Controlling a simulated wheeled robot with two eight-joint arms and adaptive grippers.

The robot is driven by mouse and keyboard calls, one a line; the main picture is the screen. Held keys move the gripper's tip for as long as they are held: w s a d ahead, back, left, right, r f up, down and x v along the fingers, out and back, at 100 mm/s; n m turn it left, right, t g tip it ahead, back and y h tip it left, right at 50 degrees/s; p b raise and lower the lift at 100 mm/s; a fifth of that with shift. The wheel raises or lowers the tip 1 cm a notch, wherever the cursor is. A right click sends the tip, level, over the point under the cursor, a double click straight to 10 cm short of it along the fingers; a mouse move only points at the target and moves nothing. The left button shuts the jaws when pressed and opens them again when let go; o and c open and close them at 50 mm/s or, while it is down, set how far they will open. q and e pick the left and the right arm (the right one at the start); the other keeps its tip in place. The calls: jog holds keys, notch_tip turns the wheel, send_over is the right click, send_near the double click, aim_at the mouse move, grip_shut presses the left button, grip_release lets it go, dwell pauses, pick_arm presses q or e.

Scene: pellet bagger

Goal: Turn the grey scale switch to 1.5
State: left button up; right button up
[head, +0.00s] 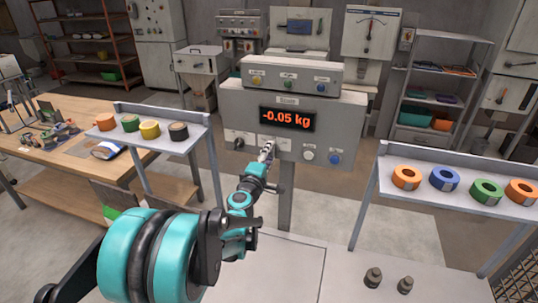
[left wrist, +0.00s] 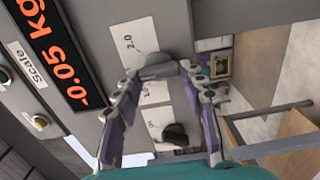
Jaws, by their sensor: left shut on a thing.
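The grey scale switch (left wrist: 160,62) is a dark grey knob on a white label plate on the scale's front panel. The figure 2.0 shows on the plate in the left wrist view. My left gripper (left wrist: 158,74) is shut on this knob, one finger on each side. In the head view the left gripper (head: 267,150) reaches the panel below the display and hides most of the knob. I cannot tell which mark the knob points to. The scale display (head: 287,118) reads -0.05 kg. My right gripper is not in view.
A second dark knob (left wrist: 175,134) sits close beside the held one. A white button (head: 308,156) and a blue button (head: 334,159) are to the right on the panel. Shelves with tape rolls stand left (head: 160,112) and right (head: 430,168).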

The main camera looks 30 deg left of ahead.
pick_arm(q)
jog(key=o, duration=1.2)
jog(key=shift+c, duration=0.2)
jog(key=v, duration=1.2)
jog(key=shift+d, duration=0.1)
